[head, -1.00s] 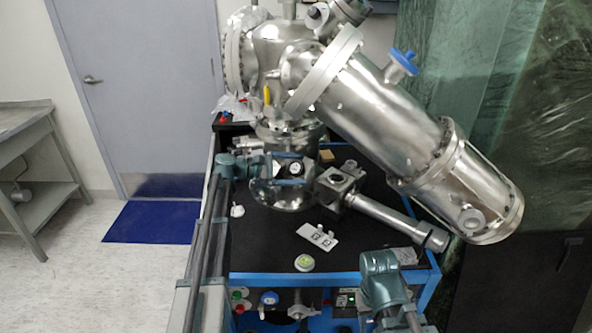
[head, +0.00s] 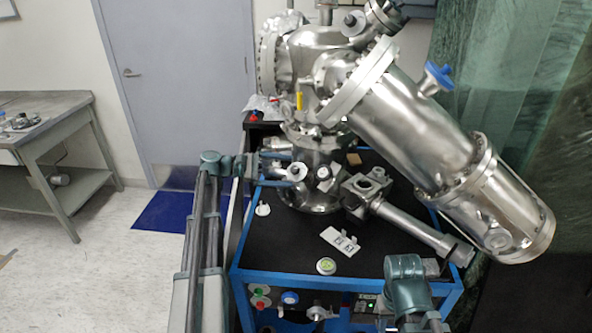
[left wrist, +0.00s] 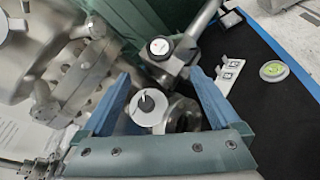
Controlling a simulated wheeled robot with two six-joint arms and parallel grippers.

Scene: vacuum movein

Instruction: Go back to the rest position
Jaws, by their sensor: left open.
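My left gripper (head: 284,170) reaches in from the left, its blue fingers open. It is beside the lower part of the steel vacuum chamber (head: 375,100). In the left wrist view the fingers (left wrist: 158,95) stand wide apart. A round metal knob with a dark centre (left wrist: 147,105) shows between them, and I cannot tell whether they touch it. A link of my right arm (head: 405,270) shows at the lower right of the head view; its gripper does not show.
The chamber stands on a black-topped cart with a blue frame (head: 300,278). A white plate (head: 340,241) and a round green-faced level (head: 326,266) lie on the cart. A grey workbench (head: 50,145) stands at the far left. Open floor lies between bench and cart.

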